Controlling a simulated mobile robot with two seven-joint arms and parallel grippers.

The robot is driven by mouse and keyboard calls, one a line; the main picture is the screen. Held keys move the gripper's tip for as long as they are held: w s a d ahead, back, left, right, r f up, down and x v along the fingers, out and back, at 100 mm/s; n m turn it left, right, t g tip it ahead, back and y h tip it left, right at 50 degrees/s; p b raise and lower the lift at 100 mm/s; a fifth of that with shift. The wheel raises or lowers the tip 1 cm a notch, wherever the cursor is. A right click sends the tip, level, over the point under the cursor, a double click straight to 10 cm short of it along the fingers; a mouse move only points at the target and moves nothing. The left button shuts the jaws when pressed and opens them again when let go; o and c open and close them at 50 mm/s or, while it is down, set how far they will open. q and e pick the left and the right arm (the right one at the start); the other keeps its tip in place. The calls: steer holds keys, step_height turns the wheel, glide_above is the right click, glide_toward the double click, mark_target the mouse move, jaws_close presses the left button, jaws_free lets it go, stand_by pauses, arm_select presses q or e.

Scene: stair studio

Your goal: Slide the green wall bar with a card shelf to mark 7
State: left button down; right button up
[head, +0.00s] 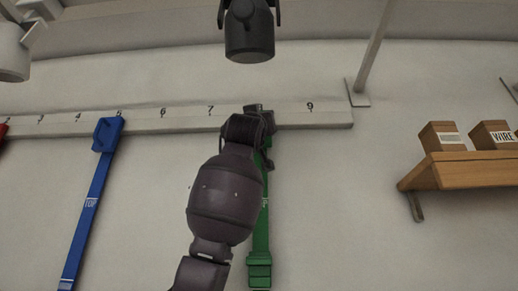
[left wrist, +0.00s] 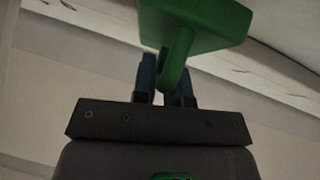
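The green wall bar (head: 260,225) hangs from the white numbered rail (head: 180,124), between marks 7 and 9, to the right of 7. Mark 8 is hidden behind my arm. A green stepped piece, perhaps its card shelf (head: 259,268), sits low on it. My left gripper (left wrist: 166,85) is at the bar's top, its two blue fingers on either side of the green handle (left wrist: 175,65), apparently closed on it. In the head view my dark left arm and wrist cover the bar's upper left part and the grip. My right gripper is not in view.
A blue wall bar (head: 88,205) hangs at mark 5, and a red one (head: 3,129) shows at the left edge. The rail between 5 and 7 is clear. A wooden shelf (head: 470,170) with boxes is at right. A dark lamp (head: 249,40) hangs above.

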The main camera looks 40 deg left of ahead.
arm_select(q)
steer(key=s+a, duration=0.2)
steer(key=a, duration=0.2)
steer(key=s+a+b, duration=0.1)
steer(key=s+a, duration=0.2)
steer(key=a, duration=0.1)
steer(key=s+a+b, duration=0.1)
steer(key=s+a, duration=0.2)
steer(key=a, duration=0.1)
steer(key=shift+a, duration=0.35)
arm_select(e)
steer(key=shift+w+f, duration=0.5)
arm_select(q)
steer(key=c, duration=1.4)
jaws_free()
steer(key=shift+c, duration=0.2)
